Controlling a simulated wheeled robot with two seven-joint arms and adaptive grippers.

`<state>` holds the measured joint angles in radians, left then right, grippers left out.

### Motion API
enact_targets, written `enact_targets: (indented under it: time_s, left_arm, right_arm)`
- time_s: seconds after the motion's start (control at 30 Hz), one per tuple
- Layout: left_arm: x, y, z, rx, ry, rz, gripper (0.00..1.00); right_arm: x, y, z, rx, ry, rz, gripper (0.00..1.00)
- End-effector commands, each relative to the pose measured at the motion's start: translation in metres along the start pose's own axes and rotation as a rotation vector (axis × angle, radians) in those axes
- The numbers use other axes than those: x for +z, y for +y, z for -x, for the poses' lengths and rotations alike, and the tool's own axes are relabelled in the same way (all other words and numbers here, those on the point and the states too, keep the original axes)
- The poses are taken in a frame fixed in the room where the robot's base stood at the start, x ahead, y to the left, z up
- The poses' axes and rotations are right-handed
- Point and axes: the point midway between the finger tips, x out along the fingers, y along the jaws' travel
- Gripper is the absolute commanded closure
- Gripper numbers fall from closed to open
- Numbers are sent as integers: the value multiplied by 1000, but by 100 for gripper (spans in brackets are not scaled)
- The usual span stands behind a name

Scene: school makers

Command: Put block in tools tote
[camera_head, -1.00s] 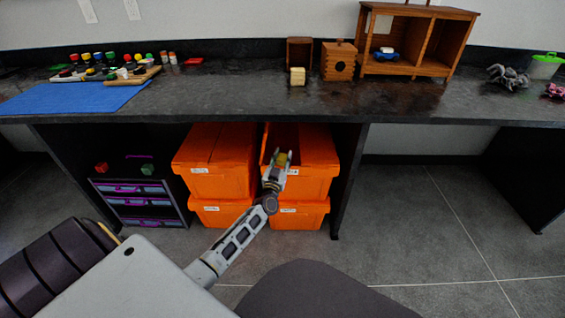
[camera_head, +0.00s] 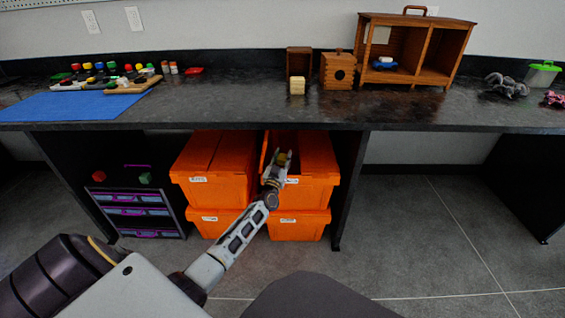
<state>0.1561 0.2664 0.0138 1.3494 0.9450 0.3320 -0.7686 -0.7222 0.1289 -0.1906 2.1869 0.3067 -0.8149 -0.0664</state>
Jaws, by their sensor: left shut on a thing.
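My left gripper (camera_head: 282,160) reaches in from the lower left, shut on a small yellowish block (camera_head: 281,158). The fingers cover much of the block. They are in front of the upper right orange tote (camera_head: 318,165), near its front rim and dark open side. I cannot tell whether the block is inside the rim or just above it. The other totes are the upper left one (camera_head: 207,165), the lower left one (camera_head: 207,222) and the lower right one (camera_head: 300,230). Their white labels are too small to read. My right gripper is not in view.
The totes stand under a dark counter (camera_head: 420,112), whose edge is just above the gripper. A drawer unit (camera_head: 140,211) with a red block (camera_head: 99,177) and a green block (camera_head: 145,178) on it stands left. A wooden cabinet (camera_head: 412,50) is above. Floor at right is clear.

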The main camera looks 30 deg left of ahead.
Motion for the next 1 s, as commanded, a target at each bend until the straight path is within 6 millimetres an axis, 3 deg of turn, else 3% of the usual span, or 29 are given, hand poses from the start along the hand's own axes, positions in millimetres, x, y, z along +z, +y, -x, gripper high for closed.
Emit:
enact_targets:
  time_s: [0.3, 0.83, 0.87, 1.0]
  left_arm:
    - [4, -5, -17, 0, 1, 1, 88]
    - [4, -6, -23, -1, 1, 0, 88]
    - [4, -6, -23, -1, 1, 0, 63]
    - [4, -6, -23, -1, 2, 0, 45]
  right_arm:
    - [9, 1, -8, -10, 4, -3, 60]
    - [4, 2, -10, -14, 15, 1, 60]
    - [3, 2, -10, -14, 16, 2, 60]
    - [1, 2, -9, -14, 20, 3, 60]
